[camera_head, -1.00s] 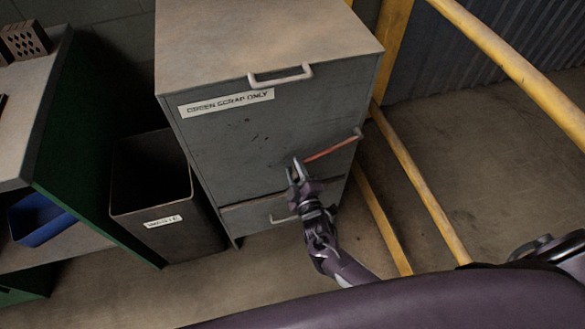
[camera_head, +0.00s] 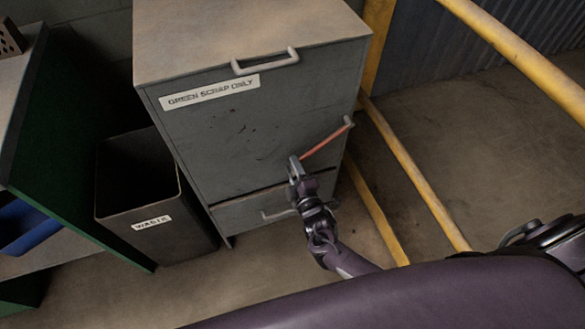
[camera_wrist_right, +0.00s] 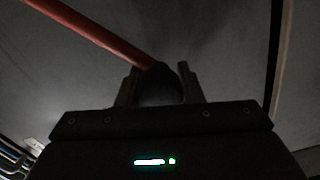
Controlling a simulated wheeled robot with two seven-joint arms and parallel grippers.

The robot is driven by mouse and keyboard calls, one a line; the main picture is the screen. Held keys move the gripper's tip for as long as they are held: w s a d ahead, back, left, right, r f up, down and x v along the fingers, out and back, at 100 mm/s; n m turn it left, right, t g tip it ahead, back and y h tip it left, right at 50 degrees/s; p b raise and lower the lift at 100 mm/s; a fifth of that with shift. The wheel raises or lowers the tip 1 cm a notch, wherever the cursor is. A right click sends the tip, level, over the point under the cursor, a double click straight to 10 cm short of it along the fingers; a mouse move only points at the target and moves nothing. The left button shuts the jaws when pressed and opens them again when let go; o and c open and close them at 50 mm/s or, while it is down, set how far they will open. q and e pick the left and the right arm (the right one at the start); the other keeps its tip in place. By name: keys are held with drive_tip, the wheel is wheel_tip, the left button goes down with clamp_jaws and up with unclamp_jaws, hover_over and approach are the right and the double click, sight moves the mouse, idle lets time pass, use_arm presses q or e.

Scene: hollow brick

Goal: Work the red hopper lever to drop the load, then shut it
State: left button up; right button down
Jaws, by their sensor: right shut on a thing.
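The grey hopper cabinet (camera_head: 250,130) carries a label reading "GREEN SCRAP ONLY". Its red lever (camera_head: 325,142) runs from a pivot near the front's right edge down and left to my right gripper. My right gripper (camera_head: 296,168) is shut on the lever's free end. In the right wrist view the red lever (camera_wrist_right: 95,32) comes in from the upper left and ends in a dark knob (camera_wrist_right: 160,84) between the two fingers. The cabinet's lower flap (camera_head: 240,212), with a handle, is partly hidden by my right wrist. My left gripper is not in view.
A dark bin (camera_head: 150,215) labelled "WASTE" stands left of the cabinet. A workbench with a green side panel (camera_head: 80,150) and a blue tray (camera_head: 25,228) is further left. Yellow rails (camera_head: 415,175) run along the right; the floor beyond is bare.

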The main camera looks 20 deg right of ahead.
drive_tip(key=shift+w+d+r, duration=0.15)
drive_tip(key=shift+d+r, duration=0.1)
drive_tip(key=shift+d, duration=0.1)
drive_tip(key=c, duration=1)
unclamp_jaws()
drive_tip(key=shift+f, duration=0.1)
drive_tip(key=shift+a, duration=0.1)
drive_tip(key=shift+s, duration=0.45)
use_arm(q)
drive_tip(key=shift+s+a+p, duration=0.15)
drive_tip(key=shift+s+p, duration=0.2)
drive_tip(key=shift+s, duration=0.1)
use_arm(e)
drive_tip(key=s, duration=0.7)
